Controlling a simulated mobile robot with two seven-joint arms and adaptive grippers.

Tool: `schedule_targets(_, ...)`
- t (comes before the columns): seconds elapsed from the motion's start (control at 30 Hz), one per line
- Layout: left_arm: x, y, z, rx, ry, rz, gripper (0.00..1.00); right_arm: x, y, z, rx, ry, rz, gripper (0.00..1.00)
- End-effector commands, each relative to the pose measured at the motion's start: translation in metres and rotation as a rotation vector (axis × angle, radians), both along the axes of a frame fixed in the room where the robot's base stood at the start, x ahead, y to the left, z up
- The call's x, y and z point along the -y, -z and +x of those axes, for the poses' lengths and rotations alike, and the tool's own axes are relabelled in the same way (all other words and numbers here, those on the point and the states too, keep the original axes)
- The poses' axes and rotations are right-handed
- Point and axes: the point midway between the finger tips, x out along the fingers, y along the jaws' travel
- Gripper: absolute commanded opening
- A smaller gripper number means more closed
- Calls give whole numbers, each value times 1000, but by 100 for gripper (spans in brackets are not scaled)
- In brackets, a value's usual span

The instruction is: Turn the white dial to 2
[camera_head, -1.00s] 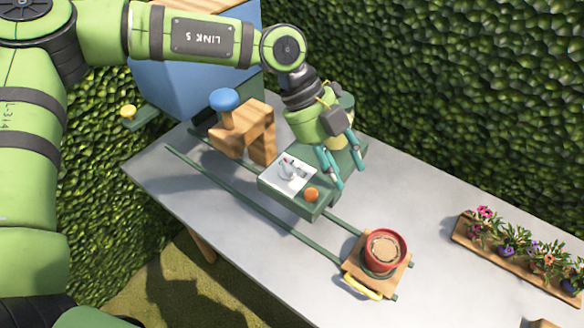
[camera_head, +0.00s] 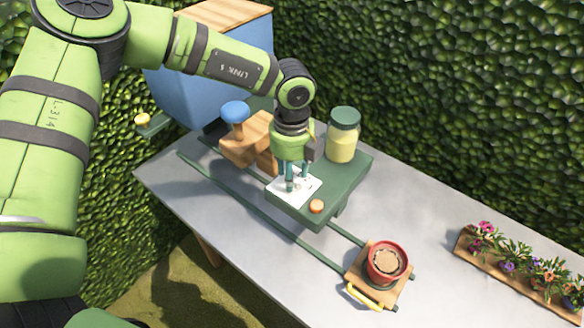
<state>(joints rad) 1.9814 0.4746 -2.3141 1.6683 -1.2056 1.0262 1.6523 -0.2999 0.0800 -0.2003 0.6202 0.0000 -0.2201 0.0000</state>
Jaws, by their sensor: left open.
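The white dial sits on a white square plate (camera_head: 284,199) on top of the green machine box (camera_head: 350,175). My left gripper (camera_head: 297,187) points down right over the plate, its teal fingers open on either side of where the dial is. The fingers hide most of the dial, so its pointer and the numbers cannot be read, and I cannot tell whether the fingers touch it. My right gripper is not in view.
An orange button (camera_head: 317,206) is close to the plate. A jar (camera_head: 343,135) with yellow contents stands behind. A wooden block with a blue knob (camera_head: 235,112) is to the left. A red pot (camera_head: 387,262) sits on a wooden carriage at the rails. A flower planter (camera_head: 520,268) lies right.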

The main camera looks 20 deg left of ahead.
Motion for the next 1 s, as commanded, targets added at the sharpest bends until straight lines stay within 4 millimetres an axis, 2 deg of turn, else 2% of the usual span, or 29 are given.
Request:
schedule_targets(0.17,0,0,0,0,0,0,44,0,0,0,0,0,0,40)
schedule_targets(0.2,0,0,0,0,0,0,28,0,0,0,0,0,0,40)
schedule_targets(0.27,0,0,0,0,0,0,4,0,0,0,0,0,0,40)
schedule_targets(0.3,0,0,0,0,0,0,0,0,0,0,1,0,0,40)
schedule_targets(0.67,1,1,0,1,19,-2,0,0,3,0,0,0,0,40)
schedule_targets(1.0,1,5,1,0,201,-3,0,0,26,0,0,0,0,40)
